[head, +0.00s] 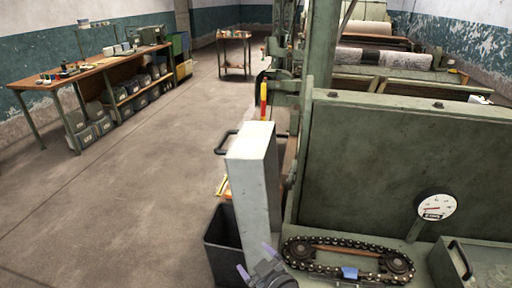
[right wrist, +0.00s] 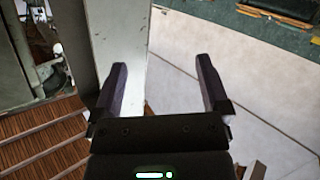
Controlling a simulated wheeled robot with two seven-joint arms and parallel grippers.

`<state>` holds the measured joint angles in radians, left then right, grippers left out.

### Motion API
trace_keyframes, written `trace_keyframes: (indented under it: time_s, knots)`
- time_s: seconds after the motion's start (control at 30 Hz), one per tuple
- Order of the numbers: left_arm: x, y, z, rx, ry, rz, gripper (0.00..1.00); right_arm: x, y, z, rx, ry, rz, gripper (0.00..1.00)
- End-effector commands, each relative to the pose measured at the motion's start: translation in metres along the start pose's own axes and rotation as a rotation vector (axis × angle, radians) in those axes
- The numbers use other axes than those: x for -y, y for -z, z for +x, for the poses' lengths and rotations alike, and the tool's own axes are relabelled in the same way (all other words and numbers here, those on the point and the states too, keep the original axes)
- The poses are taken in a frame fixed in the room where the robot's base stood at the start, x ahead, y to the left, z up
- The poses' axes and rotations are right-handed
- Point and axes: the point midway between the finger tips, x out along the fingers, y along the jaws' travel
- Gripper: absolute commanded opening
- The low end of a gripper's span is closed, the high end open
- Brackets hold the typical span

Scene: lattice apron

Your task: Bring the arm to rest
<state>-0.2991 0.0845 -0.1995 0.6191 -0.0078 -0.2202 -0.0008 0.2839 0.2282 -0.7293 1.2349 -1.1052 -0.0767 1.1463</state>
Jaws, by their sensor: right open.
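My right gripper (head: 256,262) is at the bottom middle of the head view, just in front of the lower part of a pale grey upright panel (head: 251,165). Its two fingers stand apart with nothing between them. The right wrist view also shows the open right gripper (right wrist: 161,64), with a pale upright surface (right wrist: 150,60) and the floor beyond the fingers. Most of my right arm is outside the head view. My left gripper is not in view.
A green machine (head: 400,140) with a dial gauge (head: 436,206) and a chain on two sprockets (head: 345,260) fills the right. A dark bin (head: 222,245) stands left of the panel. A workbench (head: 95,68) is far left; the floor (head: 120,190) between is clear.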

Motion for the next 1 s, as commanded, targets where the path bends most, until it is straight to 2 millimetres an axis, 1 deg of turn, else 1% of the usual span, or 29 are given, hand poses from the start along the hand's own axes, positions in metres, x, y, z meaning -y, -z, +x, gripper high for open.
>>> trace_keyframes:
  time_s: [0.03,0.07,0.1,0.17,0.2,0.23,0.3,0.43,0.5,0.57,0.7,0.73,0.8,0.87,0.97,1.0]
  knots:
    - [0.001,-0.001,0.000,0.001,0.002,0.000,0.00,-0.012,0.003,-0.019,0.033,-0.158,0.102,0.96]
    - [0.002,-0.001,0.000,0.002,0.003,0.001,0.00,-0.022,0.000,-0.033,0.080,-0.247,0.155,0.96]
    - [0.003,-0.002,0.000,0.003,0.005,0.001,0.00,-0.031,-0.008,-0.052,0.158,-0.336,0.219,0.96]
    - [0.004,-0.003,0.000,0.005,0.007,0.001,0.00,-0.039,-0.022,-0.080,0.287,-0.419,0.299,0.96]
    - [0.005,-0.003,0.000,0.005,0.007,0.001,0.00,-0.039,-0.031,-0.099,0.373,-0.448,0.342,0.96]
    - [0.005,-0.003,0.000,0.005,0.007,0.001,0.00,-0.039,-0.037,-0.112,0.436,-0.459,0.373,0.96]
    - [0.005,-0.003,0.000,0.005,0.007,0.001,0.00,-0.033,-0.049,-0.142,0.572,-0.457,0.430,0.96]
    - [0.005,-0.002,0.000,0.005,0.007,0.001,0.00,-0.016,-0.060,-0.193,0.780,-0.381,0.501,0.96]
    - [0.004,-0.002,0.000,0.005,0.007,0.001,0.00,-0.006,-0.061,-0.216,0.867,-0.322,0.523,0.96]
    - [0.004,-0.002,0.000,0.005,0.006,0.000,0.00,0.002,-0.060,-0.234,0.926,-0.266,0.534,0.96]
    - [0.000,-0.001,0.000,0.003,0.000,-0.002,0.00,0.021,-0.052,-0.274,1.038,-0.122,0.540,0.96]
    - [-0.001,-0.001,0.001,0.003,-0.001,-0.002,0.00,0.025,-0.054,-0.278,1.055,-0.097,0.538,0.96]
    - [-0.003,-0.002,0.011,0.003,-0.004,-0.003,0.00,0.032,-0.080,-0.265,1.064,-0.097,0.537,0.96]
    - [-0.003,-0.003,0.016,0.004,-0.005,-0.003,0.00,0.038,-0.099,-0.258,1.073,-0.095,0.537,0.96]
    - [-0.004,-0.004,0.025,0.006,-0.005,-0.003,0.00,0.049,-0.132,-0.247,1.090,-0.088,0.537,0.96]
    - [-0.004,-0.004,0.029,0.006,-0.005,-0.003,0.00,0.054,-0.146,-0.243,1.095,-0.086,0.537,0.96]
